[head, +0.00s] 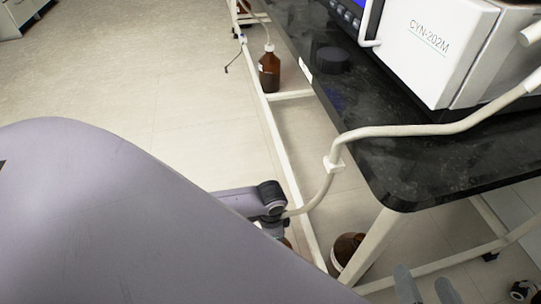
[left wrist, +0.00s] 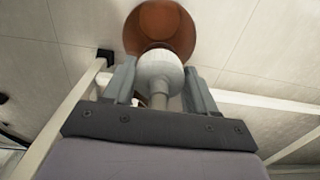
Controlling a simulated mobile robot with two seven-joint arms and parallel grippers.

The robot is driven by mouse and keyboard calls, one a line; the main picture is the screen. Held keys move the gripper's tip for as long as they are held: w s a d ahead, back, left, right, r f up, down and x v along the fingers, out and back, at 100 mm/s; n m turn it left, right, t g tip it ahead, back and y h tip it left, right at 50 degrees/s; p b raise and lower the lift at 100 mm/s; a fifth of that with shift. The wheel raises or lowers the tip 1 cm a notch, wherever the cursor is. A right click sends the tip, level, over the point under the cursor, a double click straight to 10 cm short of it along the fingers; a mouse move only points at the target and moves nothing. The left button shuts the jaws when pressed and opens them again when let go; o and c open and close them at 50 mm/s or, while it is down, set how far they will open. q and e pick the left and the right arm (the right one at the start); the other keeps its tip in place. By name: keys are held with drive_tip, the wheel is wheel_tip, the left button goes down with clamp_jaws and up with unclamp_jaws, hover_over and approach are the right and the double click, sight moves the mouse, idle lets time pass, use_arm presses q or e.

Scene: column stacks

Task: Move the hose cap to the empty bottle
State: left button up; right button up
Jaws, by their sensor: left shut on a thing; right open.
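The white hose cap (left wrist: 160,68) sits between the two grey fingers of my left gripper (left wrist: 162,78) in the left wrist view, and the gripper is shut on it. A brown bottle (left wrist: 160,24) shows right behind the cap; I cannot tell whether they touch. In the head view my left arm hides most of this spot. A brown bottle (head: 345,248) stands on the floor by the table leg, partly hidden. Another brown bottle (head: 269,72) with a white cap and hose stands farther back. My right gripper (head: 426,287) is open and empty at the bottom edge.
A pale hose (head: 425,130) runs from the white machine (head: 435,45) over the black tabletop (head: 400,165) and down towards my left gripper. A dark round object (head: 332,60) lies on the tabletop. White frame bars (head: 285,155) run near the floor.

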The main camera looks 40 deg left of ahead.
use_arm(q)
drive_tip(key=shift+p, duration=0.4)
drive_tip(key=shift+f, duration=0.85)
idle(1.2)
drive_tip(key=o, duration=1.1)
